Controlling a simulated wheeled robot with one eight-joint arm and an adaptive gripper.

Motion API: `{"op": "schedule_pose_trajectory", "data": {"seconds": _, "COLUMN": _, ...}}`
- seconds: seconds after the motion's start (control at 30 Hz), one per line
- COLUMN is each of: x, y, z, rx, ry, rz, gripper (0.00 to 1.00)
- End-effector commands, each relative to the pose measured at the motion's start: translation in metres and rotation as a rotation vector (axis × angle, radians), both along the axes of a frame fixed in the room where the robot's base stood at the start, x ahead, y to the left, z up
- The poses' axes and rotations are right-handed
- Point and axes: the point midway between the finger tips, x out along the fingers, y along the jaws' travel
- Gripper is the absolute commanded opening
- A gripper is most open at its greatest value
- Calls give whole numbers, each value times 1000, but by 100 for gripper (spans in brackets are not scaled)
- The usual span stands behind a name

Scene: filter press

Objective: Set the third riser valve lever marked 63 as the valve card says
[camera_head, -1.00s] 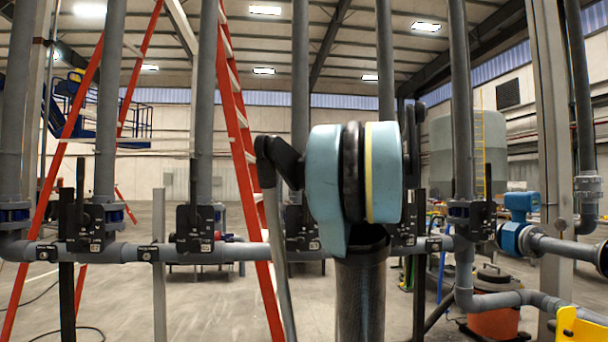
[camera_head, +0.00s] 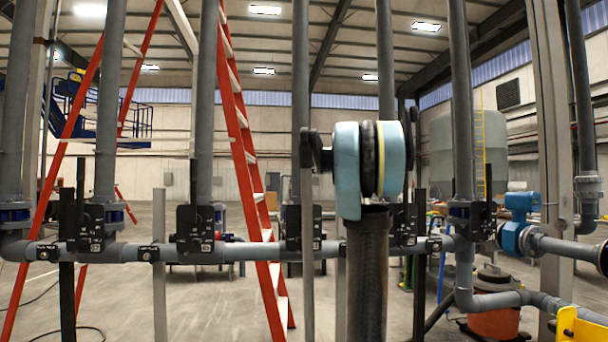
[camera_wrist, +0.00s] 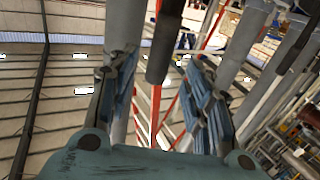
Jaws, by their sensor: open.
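Upright grey riser pipes stand in a row in the head view, with black valve plates at their bases, one (camera_head: 195,228) left of centre and another (camera_head: 303,228) just left of my arm. Their small tags are too small to read, so I cannot tell which lever is marked 63. No readable valve card shows. In the wrist view my gripper (camera_wrist: 157,68) is open, its two blue-grey fingers apart. A dark rounded bar (camera_wrist: 166,40), perhaps a lever grip, appears between the fingers; I cannot tell if it is touched. My gripper is hidden in the head view.
A grey horizontal pipe (camera_head: 260,250) joins the risers. A red ladder (camera_head: 240,130) stands behind. A blue flow meter (camera_head: 520,225) and an orange drum (camera_head: 493,315) are at the right. Bare floor (camera_head: 215,310) shows behind the pipe.

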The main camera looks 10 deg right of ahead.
Motion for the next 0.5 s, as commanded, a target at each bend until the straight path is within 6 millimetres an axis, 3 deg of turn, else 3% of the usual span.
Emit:
{"op": "schedule_pose_trajectory", "data": {"seconds": 0.3, "x": 47, "y": 25, "z": 0, "rx": 0, "ry": 0, "rz": 1, "gripper": 46}}
{"op": "schedule_pose_trajectory", "data": {"seconds": 0.5, "x": 63, "y": 32, "z": 0, "rx": 0, "ry": 0, "rz": 0, "gripper": 46}}
